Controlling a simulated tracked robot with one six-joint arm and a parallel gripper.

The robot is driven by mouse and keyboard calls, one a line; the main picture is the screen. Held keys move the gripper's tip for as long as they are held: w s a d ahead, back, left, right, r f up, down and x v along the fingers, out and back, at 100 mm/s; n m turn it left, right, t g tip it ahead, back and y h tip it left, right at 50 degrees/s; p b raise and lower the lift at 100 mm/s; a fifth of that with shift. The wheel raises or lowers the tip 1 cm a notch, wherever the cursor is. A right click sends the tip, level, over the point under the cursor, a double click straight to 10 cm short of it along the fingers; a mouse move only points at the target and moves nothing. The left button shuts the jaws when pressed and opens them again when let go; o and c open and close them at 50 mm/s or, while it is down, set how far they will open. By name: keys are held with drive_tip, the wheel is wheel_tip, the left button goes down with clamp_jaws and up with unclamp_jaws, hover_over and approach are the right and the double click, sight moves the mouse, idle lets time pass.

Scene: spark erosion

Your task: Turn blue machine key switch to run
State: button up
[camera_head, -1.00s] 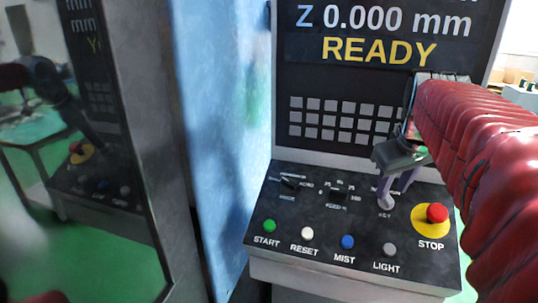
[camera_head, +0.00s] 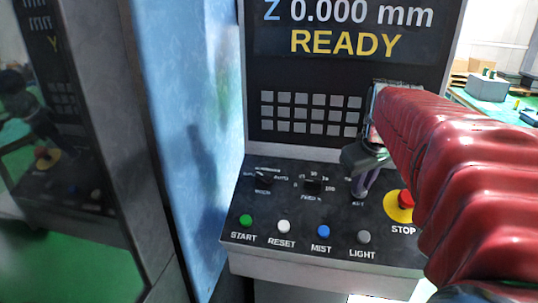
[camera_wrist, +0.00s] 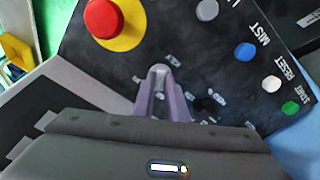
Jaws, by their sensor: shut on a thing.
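The key switch (camera_wrist: 160,71) sits on the sloped black control panel (camera_head: 290,228), with a "KEY" label by it. My gripper (camera_head: 360,185) comes down onto it from the right in the head view. In the wrist view my gripper's two purple fingers (camera_wrist: 162,88) are closed around the grey key. The fingers and the gripper body hide most of the switch and part of its labels, so I cannot read which position the key points to. The screen (camera_head: 345,30) above reads "READY" and "Z 0.000 mm".
A red STOP button (camera_head: 406,199) on a yellow disc is close to the right of the key. Two black selector knobs (camera_head: 263,179) are to its left. Green START (camera_head: 246,221), white RESET, blue MIST and grey LIGHT buttons line the front. A blue machine wall (camera_head: 195,130) stands left.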

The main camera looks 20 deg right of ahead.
clamp_jaws()
drive_tip(key=shift+m, duration=0.4)
drive_tip(key=m, duration=1.1)
drive_tip(key=shift+m, duration=0.3)
drive_tip(key=o, duration=0.7)
unclamp_jaws()
